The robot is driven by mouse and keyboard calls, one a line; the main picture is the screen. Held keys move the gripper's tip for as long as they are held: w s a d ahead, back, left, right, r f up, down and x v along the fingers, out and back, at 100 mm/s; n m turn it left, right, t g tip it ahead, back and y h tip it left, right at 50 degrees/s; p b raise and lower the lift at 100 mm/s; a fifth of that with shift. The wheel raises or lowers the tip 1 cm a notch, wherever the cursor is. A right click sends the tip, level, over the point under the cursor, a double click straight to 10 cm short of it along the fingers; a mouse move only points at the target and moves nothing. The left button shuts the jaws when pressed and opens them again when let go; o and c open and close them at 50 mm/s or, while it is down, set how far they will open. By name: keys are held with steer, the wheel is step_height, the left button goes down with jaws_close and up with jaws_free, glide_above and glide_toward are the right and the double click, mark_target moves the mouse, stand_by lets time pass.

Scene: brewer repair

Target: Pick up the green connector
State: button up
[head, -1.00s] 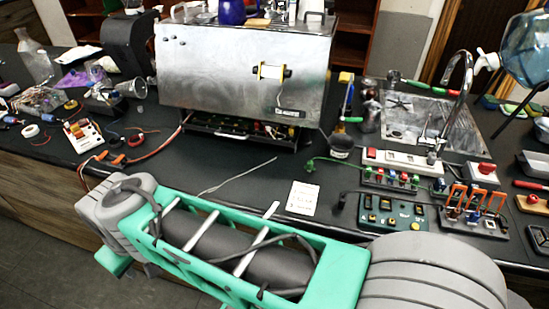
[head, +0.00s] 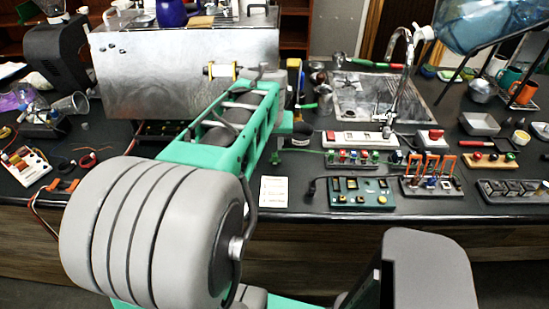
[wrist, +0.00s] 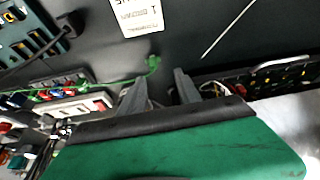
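The green connector (wrist: 153,63) lies on the dark worktop in the wrist view, at the end of a thin green cable. The cable runs left to a strip of coloured plugs (wrist: 55,83). My gripper (wrist: 160,76) shows in the wrist view with its two grey fingers apart and nothing between them. The connector appears just beyond the fingertips, near the gap; I cannot tell the height between them.
The metal brewer (head: 190,70) stands close behind my arm; its open underside (wrist: 265,82) shows right of the fingers. Some worktop around the connector is bare.

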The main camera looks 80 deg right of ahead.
mark_target(275, 155)
steer(key=shift+m, duration=0.3)
steer(key=x, duration=0.2)
steer(key=s+p+x, duration=0.1)
steer(key=x, duration=0.5)
steer(key=shift+s+d+p, duration=0.15)
steer(key=shift+s+p, duration=0.05)
steer(key=shift+p, duration=0.2)
jaws_close()
